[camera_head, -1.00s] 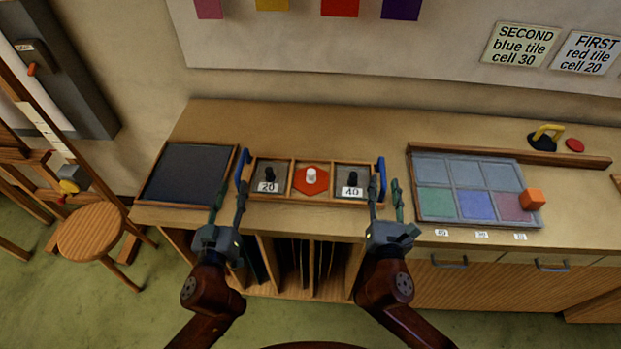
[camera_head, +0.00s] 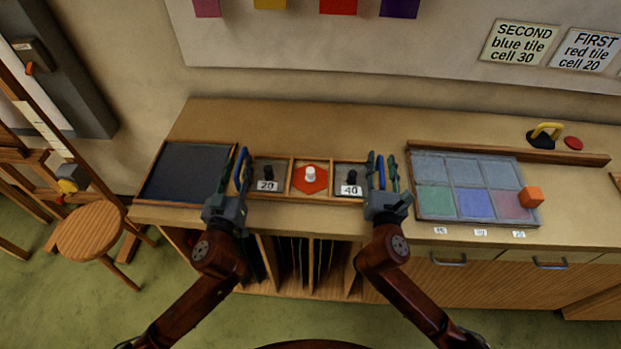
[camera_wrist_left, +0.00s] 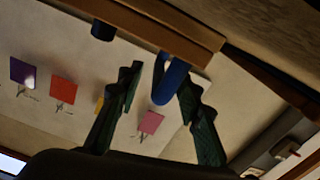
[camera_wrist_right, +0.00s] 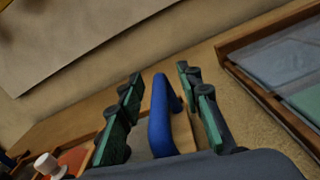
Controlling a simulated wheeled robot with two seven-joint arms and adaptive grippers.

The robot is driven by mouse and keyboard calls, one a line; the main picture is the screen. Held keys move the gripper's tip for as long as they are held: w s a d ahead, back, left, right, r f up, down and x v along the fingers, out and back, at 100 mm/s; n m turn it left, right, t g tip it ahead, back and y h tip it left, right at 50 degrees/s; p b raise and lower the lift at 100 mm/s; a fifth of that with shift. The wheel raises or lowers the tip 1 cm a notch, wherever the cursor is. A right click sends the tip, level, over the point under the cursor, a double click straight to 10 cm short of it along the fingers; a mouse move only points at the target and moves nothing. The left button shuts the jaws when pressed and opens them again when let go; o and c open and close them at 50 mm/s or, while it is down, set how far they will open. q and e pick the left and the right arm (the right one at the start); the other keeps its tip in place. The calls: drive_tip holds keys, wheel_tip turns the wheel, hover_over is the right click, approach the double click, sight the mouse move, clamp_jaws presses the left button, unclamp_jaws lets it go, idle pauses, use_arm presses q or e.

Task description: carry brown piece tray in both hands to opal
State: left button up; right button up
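The brown piece tray (camera_head: 280,197) stands on the bench and has three compartments. The left one, labelled 20, and the right one, labelled 40, each hold a dark knobbed piece; the middle one holds a red tile with a white knob (camera_head: 310,174). My left gripper (camera_head: 235,170) is open, its fingers on either side of the tray's left blue handle (camera_wrist_left: 170,82). My right gripper (camera_head: 381,172) is open, its fingers on either side of the right blue handle (camera_wrist_right: 160,115). Gaps show between fingers and handles in the wrist views. I cannot tell which thing is the opal.
A dark framed panel (camera_head: 188,172) lies left of the tray. A framed panel of coloured cells (camera_head: 470,172) lies to the right, with an orange cube (camera_head: 531,196) at its edge. A wooden stool (camera_head: 90,230) stands at the left. Bare bench lies behind the tray.

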use_arm(q)
drive_tip(key=shift+c, duration=0.5)
use_arm(e)
drive_tip(key=shift+c, duration=0.5)
use_arm(q)
clamp_jaws()
use_arm(e)
clamp_jaws()
use_arm(q)
drive_tip(key=shift+a, duration=0.1)
